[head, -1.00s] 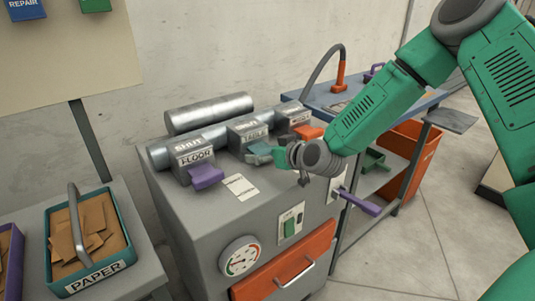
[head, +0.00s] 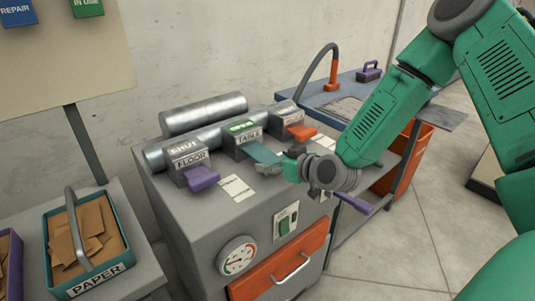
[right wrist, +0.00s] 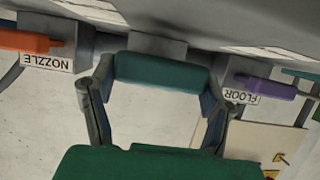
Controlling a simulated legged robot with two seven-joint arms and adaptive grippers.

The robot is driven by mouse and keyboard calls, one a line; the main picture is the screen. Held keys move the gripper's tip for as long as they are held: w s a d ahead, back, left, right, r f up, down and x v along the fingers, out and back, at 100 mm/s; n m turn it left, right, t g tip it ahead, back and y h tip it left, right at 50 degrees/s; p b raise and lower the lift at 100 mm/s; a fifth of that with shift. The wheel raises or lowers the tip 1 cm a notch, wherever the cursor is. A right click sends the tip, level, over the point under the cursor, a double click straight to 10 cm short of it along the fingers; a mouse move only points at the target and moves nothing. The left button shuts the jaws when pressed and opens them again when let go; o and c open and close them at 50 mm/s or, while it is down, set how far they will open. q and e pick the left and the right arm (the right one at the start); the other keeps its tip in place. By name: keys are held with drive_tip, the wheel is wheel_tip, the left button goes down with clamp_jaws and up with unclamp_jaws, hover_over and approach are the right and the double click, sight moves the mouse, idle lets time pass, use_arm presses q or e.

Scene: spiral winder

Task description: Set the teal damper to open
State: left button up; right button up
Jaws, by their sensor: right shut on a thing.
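The teal damper handle (head: 262,153) sticks out from the middle housing, labelled TABLE, on the grey machine. The plate on top of this housing (head: 240,127) is green and appears to read OPEN. My right gripper (head: 289,167) is at the outer end of the handle. In the right wrist view the teal handle (right wrist: 160,70) lies between the two fingers of the right gripper (right wrist: 158,84), which is shut on it. My left gripper is not in view.
The purple FLOOR damper (head: 201,177), its plate reading SHUT, is left of the teal one. The orange NOZZLE damper (head: 301,132) is close on the right. A gauge (head: 237,256) and orange drawer (head: 285,270) are on the machine front. A blue bench (head: 320,98) stands behind right.

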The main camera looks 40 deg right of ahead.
drive_tip(key=o, duration=1.7)
drive_tip(key=shift+s+d+f, duration=0.1)
drive_tip(key=shift+s+f, duration=0.05)
drive_tip(key=shift+s, duration=0.15)
drive_tip(key=shift+c, duration=0.2)
drive_tip(key=v, duration=0.7)
drive_tip(key=shift+s, duration=0.2)
drive_tip(key=s+a+f+g, duration=0.4)
drive_tip(key=s+f, duration=0.2)
drive_tip(key=f, duration=0.2)
drive_tip(key=s+a+f+g, duration=0.35)
drive_tip(key=s+f, duration=0.25)
drive_tip(key=f, duration=0.2)
drive_tip(key=s+a+f+g, duration=0.1)
drive_tip(key=s+f+g, duration=0.1)
drive_tip(key=s+f, duration=0.2)
drive_tip(key=s+a+f+g+h, duration=0.1)
drive_tip(key=s+f+g, duration=0.2)
drive_tip(key=s, duration=0.7)
drive_tip(key=shift+s+a+f, duration=0.3)
drive_tip(key=shift+a+f, duration=0.1)
drive_tip(key=shift+f, duration=0.1)
